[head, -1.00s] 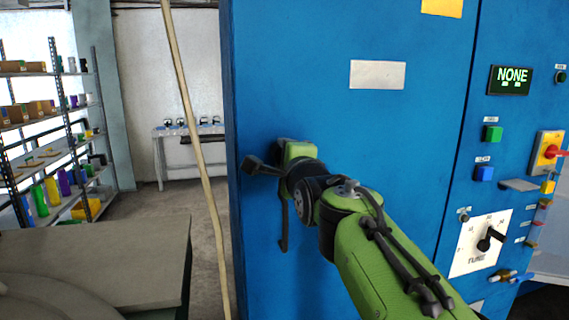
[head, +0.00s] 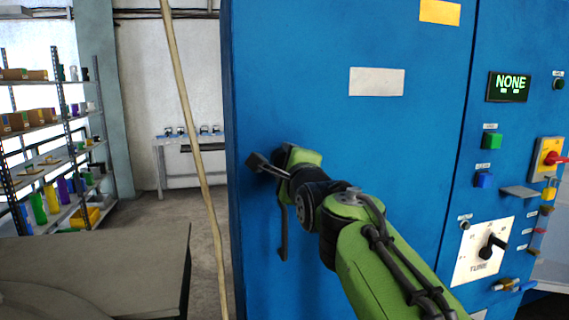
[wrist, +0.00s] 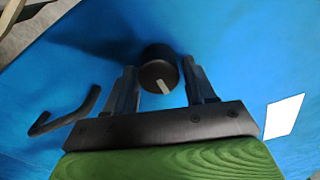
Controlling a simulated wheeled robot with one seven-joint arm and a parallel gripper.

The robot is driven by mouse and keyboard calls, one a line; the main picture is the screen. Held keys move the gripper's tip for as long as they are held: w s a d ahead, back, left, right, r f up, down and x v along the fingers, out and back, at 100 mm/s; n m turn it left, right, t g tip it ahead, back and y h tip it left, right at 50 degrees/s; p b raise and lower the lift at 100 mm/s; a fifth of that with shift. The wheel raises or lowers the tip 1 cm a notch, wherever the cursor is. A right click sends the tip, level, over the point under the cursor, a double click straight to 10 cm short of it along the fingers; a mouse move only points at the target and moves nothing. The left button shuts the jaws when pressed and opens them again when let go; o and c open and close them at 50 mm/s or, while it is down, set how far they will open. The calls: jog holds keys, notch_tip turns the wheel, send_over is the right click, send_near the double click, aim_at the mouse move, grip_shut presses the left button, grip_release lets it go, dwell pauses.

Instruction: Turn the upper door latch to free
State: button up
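The upper door latch (wrist: 158,70) shows in the wrist view as a round black knob with a short white mark on its face, on the blue door (head: 300,60). My gripper (wrist: 160,75) is open, with one dark finger on each side of the knob. A narrow gap seems to show on both sides; whether the fingertips reach around the knob or stop short of it, I cannot tell.
A thin black bent handle (head: 284,232) hangs on the door below my wrist, and left in the wrist view (wrist: 65,112). A pale cable (head: 195,140) hangs left of the cabinet. A control panel with a rotary switch (head: 490,246) is at right. A bench (head: 100,265) stands lower left.

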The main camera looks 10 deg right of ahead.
jog(key=shift+o, duration=1)
jog(key=shift+a, duration=0.1)
jog(key=s+b, duration=0.2)
jog(key=s, duration=1.3)
jog(key=shift+s, duration=0.4)
jog(key=s+f+n+g, duration=0.6)
jog(key=s+f+n, duration=0.4)
jog(key=f, duration=0.4)
jog(key=s+f+n+g, duration=0.6)
jog(key=s+f+n, duration=0.3)
jog(key=f, duration=0.6)
jog(key=shift+s+a+f+n, duration=0.15)
jog(key=shift+s+f+n, duration=0.2)
jog(key=shift+n, duration=0.75)
